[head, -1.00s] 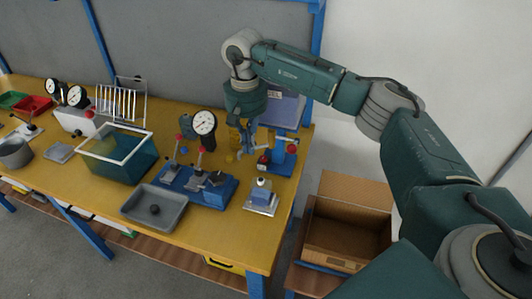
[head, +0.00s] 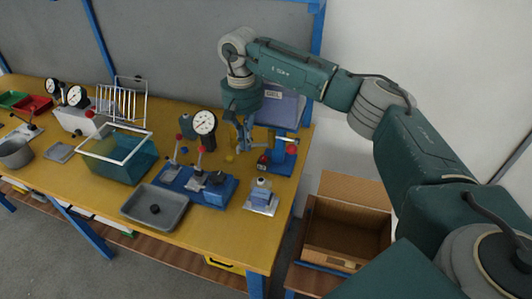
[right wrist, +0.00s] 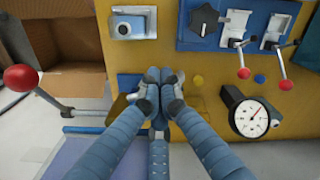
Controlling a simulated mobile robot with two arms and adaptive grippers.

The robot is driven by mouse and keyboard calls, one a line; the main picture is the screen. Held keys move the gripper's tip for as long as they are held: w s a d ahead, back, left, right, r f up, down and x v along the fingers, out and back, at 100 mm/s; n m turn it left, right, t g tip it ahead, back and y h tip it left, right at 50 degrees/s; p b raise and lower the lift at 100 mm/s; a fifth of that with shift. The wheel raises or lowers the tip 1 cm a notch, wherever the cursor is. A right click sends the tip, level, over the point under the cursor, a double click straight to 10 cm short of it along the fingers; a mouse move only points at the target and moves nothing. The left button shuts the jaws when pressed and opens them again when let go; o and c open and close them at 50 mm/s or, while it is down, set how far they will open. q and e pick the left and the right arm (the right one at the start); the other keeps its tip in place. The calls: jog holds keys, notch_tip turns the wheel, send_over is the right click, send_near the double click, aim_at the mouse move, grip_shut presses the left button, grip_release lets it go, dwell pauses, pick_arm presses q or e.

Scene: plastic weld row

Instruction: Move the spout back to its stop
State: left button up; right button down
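My right gripper (head: 244,142) points down at the back right of the bench, beside the purple GEL unit (head: 287,108). In the right wrist view (right wrist: 159,78) its fingertips are together, and I see nothing clearly held between them. The unit stands by a blue base with a red-knobbed lever (head: 264,160). In the right wrist view, a grey rod (right wrist: 88,112) runs from near the red knob (right wrist: 20,78) towards my fingers. I cannot tell for certain whether this rod is the spout; the fingers hide its end. My left gripper is out of view.
A dial gauge (head: 205,122) and a blue lever fixture (head: 195,187) stand left of my gripper. A small blue-and-white block on a plate (head: 261,196) is in front. A grey tray (head: 155,206) and a clear bin (head: 118,153) lie further left. An open cardboard box (head: 345,222) is beside the bench.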

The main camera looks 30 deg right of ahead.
jog(key=shift+w, duration=0.1)
jog(key=shift+w+d, duration=0.1)
jog(key=shift+w, duration=0.35)
jog(key=shift+w+d+r, duration=0.1)
jog(key=shift+w+r, duration=0.1)
jog(key=shift+r, duration=0.1)
jog(key=shift+w, duration=0.1)
dwell(0.5)
jog(key=shift+f, duration=0.1)
notch_tip(320, 180, up, 7)
jog(key=p, duration=0.5)
jog(key=shift+s+a+f, duration=0.15)
jog(key=shift+s+a, duration=0.15)
jog(key=shift+a, duration=0.15)
